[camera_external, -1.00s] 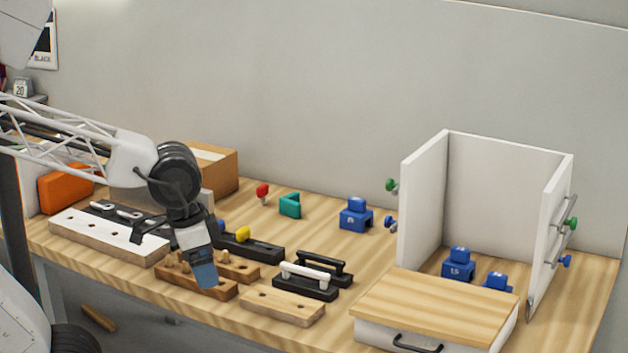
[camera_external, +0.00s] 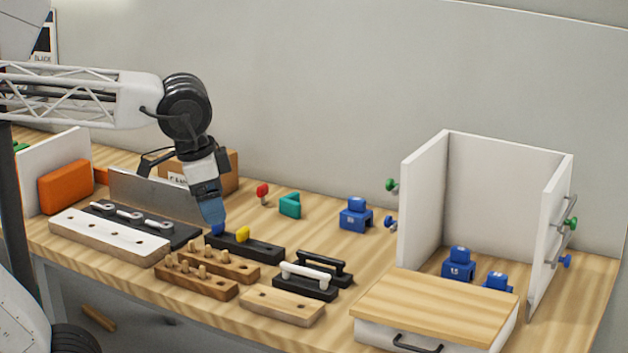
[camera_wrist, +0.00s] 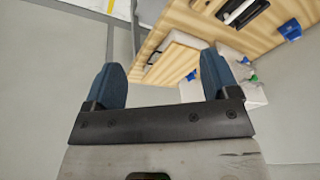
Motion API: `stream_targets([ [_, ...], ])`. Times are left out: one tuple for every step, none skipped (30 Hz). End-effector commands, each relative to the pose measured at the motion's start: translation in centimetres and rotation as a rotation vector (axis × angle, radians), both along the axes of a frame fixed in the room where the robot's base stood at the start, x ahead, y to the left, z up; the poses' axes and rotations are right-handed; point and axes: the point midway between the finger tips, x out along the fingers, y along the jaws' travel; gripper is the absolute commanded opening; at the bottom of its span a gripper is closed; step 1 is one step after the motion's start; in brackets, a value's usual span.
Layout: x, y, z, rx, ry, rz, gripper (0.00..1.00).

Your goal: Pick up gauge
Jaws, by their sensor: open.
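No object is clearly marked as the gauge, and I cannot tell for sure which one it is. A small teal C-shaped piece (camera_external: 290,205) stands on the bench behind the black block. My gripper (camera_external: 213,219) points down above the left end of a black block (camera_external: 262,248), close to its blue knob (camera_external: 217,230). Whether it touches the knob I cannot tell. A yellow knob (camera_external: 243,234) sits farther right on that block. In the wrist view the two blue fingers of my gripper (camera_wrist: 163,80) are wide apart with nothing between them.
Wooden peg blocks (camera_external: 197,283) and handled blocks (camera_external: 307,292) lie in front. A red-topped piece (camera_external: 262,192) and a blue block (camera_external: 355,217) stand behind. A white open cabinet (camera_external: 423,200) with a drawer unit (camera_external: 440,305) stands right. A steel plate (camera_external: 150,190) rises left.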

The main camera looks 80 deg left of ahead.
Motion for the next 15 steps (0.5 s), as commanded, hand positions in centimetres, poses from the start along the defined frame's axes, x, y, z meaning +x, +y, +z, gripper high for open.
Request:
stream_targets([
  [0.6,0.3,0.1,0.019,0.0,-0.014,0.81],
  [0.9,0.5,0.1,0.031,-0.001,-0.024,0.81],
  [1.4,0.8,0.2,0.052,-0.002,-0.04,0.81],
  [1.9,1.0,0.3,0.066,-0.004,-0.051,0.81],
  [2.3,1.2,0.4,0.083,-0.005,-0.064,0.81],
  [3.0,1.6,0.6,0.104,-0.006,-0.083,0.81],
  [3.4,1.9,0.7,0.124,-0.007,-0.098,0.81],
  [4.0,2.1,0.8,0.142,-0.007,-0.115,0.81],
  [4.9,2.6,0.9,0.173,-0.008,-0.14,0.81],
  [5.5,2.9,1.1,0.197,-0.008,-0.16,0.81],
  [6.3,3.3,1.2,0.223,-0.008,-0.183,0.81],
  [7.4,3.9,1.4,0.263,-0.005,-0.217,0.81],
  [8.4,4.3,1.6,0.295,-0.005,-0.246,0.81],
  [9.3,4.8,1.8,0.327,-0.001,-0.275,0.81],
  [10.6,5.4,2.0,0.371,0.002,-0.314,0.81],
])
